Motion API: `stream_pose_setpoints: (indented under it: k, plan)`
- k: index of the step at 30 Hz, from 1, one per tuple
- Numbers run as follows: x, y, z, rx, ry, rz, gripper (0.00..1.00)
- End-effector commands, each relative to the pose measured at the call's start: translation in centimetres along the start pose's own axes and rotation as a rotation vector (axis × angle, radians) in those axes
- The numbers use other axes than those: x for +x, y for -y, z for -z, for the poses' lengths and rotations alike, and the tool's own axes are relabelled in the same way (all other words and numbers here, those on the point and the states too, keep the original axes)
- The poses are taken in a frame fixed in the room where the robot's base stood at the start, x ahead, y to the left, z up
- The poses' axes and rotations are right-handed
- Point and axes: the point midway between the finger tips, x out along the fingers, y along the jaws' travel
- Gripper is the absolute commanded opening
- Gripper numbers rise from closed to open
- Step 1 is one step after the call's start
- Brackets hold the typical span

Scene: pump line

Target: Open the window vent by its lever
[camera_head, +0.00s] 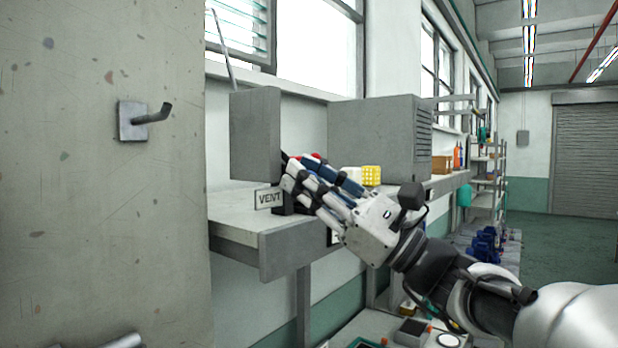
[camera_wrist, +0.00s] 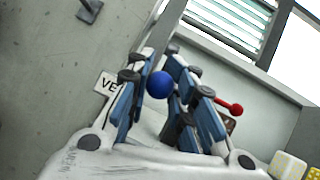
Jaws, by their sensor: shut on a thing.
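The window vent is a louvre of pale slats (camera_head: 243,25) at the upper left, with a thin rod (camera_head: 221,50) running down from it. The slats (camera_wrist: 226,30) also show in the wrist view. A white VENT sign (camera_head: 269,198) stands on the bench below. My gripper (camera_head: 291,172) reaches in just above and right of the sign. In the wrist view my gripper (camera_wrist: 165,72) is shut on a blue ball knob (camera_wrist: 160,85) between its fingers. The fingers hide most of the lever below the knob. A red ball knob (camera_wrist: 236,110) is outside the fingers, to the right.
A grey box (camera_head: 255,134) stands close to my fingers on the left, and a larger grey cabinet (camera_head: 375,135) stands behind. A concrete pillar (camera_head: 100,200) with a hook (camera_head: 146,117) fills the left. A yellow block (camera_head: 371,175) is right of my gripper. Open floor (camera_head: 570,250) lies right.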

Motion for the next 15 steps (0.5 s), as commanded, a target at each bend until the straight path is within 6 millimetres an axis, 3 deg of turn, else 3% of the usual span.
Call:
stream_pose_setpoints:
  k: [1,11,12,15]
  plan:
    - [-0.34,-0.04,1.11,0.012,-0.021,0.001,0.0]
    - [-0.34,0.0,1.18,0.013,-0.022,0.002,0.0]
    - [-0.34,0.01,1.18,0.013,-0.022,0.002,0.21]
    - [-0.35,0.01,1.21,0.013,-0.022,0.002,0.28]
